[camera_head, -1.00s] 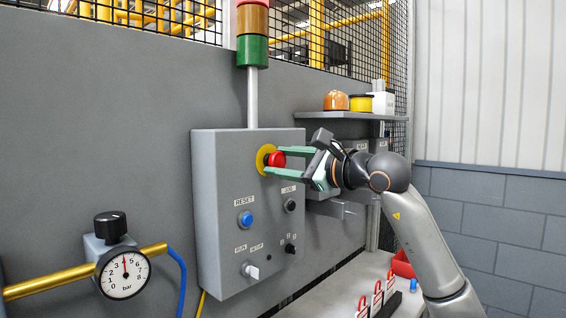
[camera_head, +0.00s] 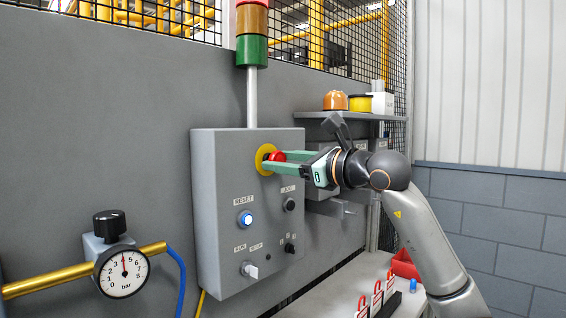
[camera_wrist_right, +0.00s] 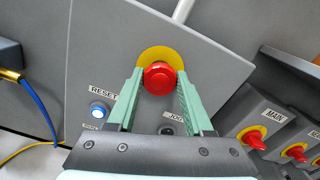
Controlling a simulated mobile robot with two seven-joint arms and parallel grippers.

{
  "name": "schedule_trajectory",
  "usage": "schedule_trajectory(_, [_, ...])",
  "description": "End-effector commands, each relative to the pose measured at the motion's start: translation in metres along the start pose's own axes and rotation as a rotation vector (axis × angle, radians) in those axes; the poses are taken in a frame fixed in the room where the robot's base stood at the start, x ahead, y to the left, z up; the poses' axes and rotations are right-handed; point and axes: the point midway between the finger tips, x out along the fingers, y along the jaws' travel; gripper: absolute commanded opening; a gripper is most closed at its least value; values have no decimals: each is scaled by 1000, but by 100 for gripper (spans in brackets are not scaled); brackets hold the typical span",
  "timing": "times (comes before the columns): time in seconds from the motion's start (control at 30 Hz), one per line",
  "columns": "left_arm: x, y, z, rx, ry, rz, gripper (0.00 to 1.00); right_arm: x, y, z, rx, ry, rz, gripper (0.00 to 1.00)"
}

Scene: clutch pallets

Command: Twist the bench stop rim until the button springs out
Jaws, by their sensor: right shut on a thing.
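The red stop button (camera_head: 277,157) sits on a yellow round plate (camera_head: 265,159) at the upper part of the grey control box (camera_head: 228,200). My right gripper (camera_head: 272,161) has its two green fingers on either side of the button's rim and is shut on it, with the wrist rolled. In the right wrist view the red button (camera_wrist_right: 159,78) shows between the fingertips, in front of the yellow plate (camera_wrist_right: 160,55). The fingers partly hide its rim. My left gripper is not in view.
The blue RESET button (camera_head: 245,218) is lit. A black JOG button (camera_head: 290,204) and selector switches sit lower on the box. A shelf (camera_head: 345,115) with an orange lamp is behind my right arm. A pressure gauge (camera_head: 124,273) is at left; red padlocks (camera_head: 377,287) stand on the bench.

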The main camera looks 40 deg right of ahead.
Motion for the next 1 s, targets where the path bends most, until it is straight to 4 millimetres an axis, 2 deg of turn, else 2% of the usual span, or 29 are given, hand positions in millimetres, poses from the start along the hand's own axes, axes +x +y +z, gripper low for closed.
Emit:
schedule_trajectory(0.4, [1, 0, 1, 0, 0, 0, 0, 0, -1, 0, 188, -2, -1, 0])
schedule_trajectory(0.93, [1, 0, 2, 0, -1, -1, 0, 0, -1, 1, 211, -3, -1, 0])
schedule_trajectory(0.97, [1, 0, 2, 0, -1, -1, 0, 0, -1, 1, 211, -3, -1, 54])
schedule_trajectory(1.0, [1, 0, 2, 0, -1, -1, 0, 0, -1, 1, 211, -3, -1, 59])
